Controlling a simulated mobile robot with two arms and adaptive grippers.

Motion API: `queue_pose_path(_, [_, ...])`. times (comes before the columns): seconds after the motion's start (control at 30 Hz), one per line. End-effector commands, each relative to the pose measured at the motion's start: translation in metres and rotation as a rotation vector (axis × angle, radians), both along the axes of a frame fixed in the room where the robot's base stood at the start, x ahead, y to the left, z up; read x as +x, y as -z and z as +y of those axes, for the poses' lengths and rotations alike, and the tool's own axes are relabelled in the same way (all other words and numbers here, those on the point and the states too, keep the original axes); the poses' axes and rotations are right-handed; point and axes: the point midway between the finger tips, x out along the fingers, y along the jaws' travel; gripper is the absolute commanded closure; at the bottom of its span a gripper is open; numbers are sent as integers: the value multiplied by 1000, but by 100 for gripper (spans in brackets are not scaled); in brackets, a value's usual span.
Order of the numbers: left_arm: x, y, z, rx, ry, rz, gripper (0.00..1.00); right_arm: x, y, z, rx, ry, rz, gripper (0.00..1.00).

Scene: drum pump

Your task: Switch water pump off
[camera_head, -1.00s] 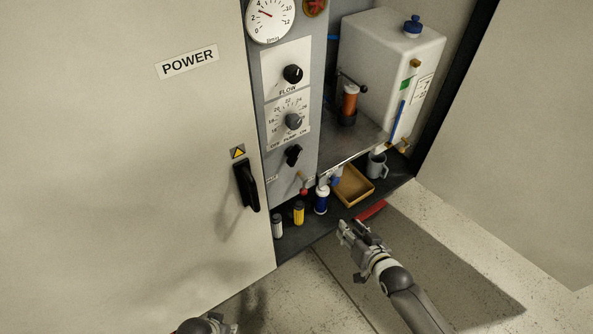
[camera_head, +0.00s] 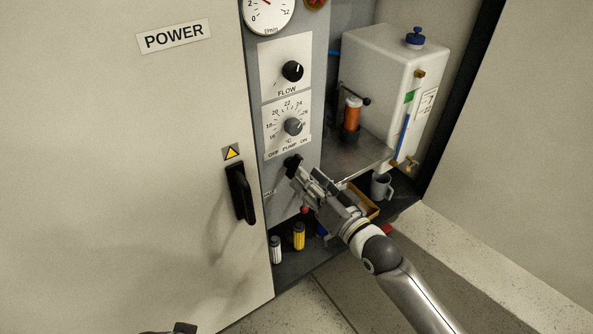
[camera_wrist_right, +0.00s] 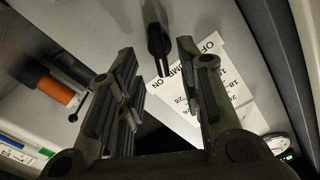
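The black pump switch (camera_head: 291,165) sits on the grey panel below the "OFF PUMP ON" label (camera_head: 288,148). In the right wrist view the switch (camera_wrist_right: 157,40) is a slim black handle, its pale-marked end toward the "ON" lettering. My right gripper (camera_head: 300,178) is at the panel just below and right of the switch. In the wrist view its fingers (camera_wrist_right: 157,48) are open, with the switch showing between them; I cannot tell whether they touch it. My left gripper (camera_head: 182,328) only just shows at the bottom edge; its fingers are not clear.
The flow knob (camera_head: 292,71) and temperature knob (camera_head: 293,127) are above the switch. The cabinet door's black handle (camera_head: 241,194) is left of it. To the right are a metal shelf (camera_head: 350,158), an orange cylinder (camera_head: 352,114) and a white tank (camera_head: 385,75). Small bottles (camera_head: 299,237) stand below.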

Motion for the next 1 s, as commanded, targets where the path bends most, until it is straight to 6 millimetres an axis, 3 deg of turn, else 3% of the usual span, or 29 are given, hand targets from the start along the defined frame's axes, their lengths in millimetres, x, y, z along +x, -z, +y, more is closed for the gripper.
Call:
queue_pose_path(0.17, [-6,-18,1,0,-1,-11,60,25,1,18,0,0,-2,66])
queue_pose_path(0.3, [-7,-17,1,0,-1,-10,60,38,1,26,-1,0,-1,66])
queue_pose_path(0.73, [-7,-18,1,0,-1,-12,60,44,1,30,-2,0,1,66])
queue_pose_path(1.0, [-7,-18,1,0,-1,-12,60,44,1,30,-2,0,1,100])
